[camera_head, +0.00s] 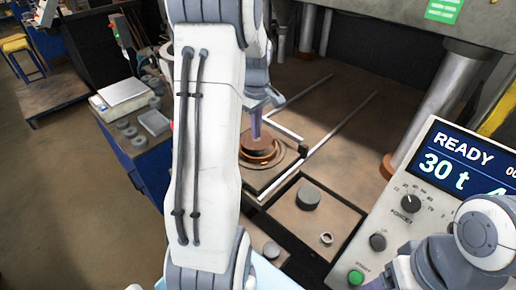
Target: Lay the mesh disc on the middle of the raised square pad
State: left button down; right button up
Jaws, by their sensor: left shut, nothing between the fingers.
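My left gripper (256,137) points down, shut and empty, just above a stack of round copper-brown pieces (262,160). Its fingertips are close to the top piece; I cannot tell whether they touch it. The stack sits on a square plate (255,187) on the press bed, which looks like the raised pad. My left arm hides the plate's left side. I cannot make out mesh at this size, so I cannot tell for sure which piece is the mesh disc. My right arm shows at the lower right, but its gripper is out of view.
A dark round knob-like block (308,197) and a small ring (326,238) stand on a nearby plate. Pale rails (335,122) cross the bed. A control panel (440,190) stands at right. A blue bench at left holds a scale (122,93), several discs and a grey tray (154,122).

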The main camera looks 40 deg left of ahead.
pick_arm(q)
jog(key=shift+f, duration=0.3)
jog(key=shift+w+f+p, duration=0.2)
jog(key=shift+w+p, duration=0.1)
jog(key=shift+w, duration=0.2)
dwell(1.4)
jog(key=shift+r, duration=0.1)
jog(key=shift+w+r+p, duration=0.1)
jog(key=shift+r+p, duration=0.4)
jog(key=shift+p, duration=0.15)
notch_tip(320, 180, up, 6)
jog(key=p, duration=0.5)
jog(key=shift+a+f, duration=0.1)
